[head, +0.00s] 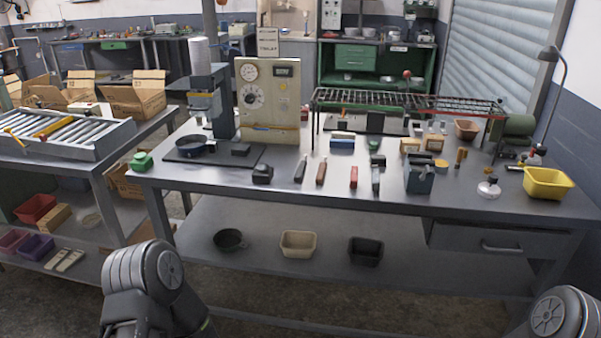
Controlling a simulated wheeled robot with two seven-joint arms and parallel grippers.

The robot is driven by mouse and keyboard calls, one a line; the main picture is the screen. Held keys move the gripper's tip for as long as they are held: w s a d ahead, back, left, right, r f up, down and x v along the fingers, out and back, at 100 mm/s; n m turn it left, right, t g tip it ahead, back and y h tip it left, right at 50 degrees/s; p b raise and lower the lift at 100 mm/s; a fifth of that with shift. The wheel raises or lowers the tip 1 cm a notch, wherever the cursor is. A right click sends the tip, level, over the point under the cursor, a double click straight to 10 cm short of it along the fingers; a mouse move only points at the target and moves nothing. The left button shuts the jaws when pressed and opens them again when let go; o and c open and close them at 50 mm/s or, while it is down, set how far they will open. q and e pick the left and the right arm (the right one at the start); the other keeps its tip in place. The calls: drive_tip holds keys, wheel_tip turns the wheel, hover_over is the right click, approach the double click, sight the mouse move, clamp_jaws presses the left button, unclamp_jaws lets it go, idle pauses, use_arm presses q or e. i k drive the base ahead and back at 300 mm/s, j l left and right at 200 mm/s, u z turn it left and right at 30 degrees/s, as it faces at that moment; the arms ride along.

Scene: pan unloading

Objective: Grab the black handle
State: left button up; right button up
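A dark pan (193,145) sits on a black mat (246,157) at the left of the metal workbench. I cannot tell which of these dark parts is the black handle. Only rounded links of my two arms show at the bottom edge. Both grippers are out of view.
A press stand (222,105) and gauge panel (268,95) rise behind the mat. A wire rack (400,100) stands at the back right. A yellow bin (547,183) sits at the right end. Several small bins rest on the lower shelf (200,240). The bench's front strip is mostly clear.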

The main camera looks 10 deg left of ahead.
sight(300, 170)
drive_tip(key=i+j+z, duration=0.2)
drive_tip(key=i, duration=0.2)
drive_tip(key=i+z, duration=0.25)
drive_tip(key=i, duration=0.15)
drive_tip(key=i+j+z, duration=0.2)
drive_tip(key=i+j, duration=0.05)
drive_tip(key=i, duration=0.1)
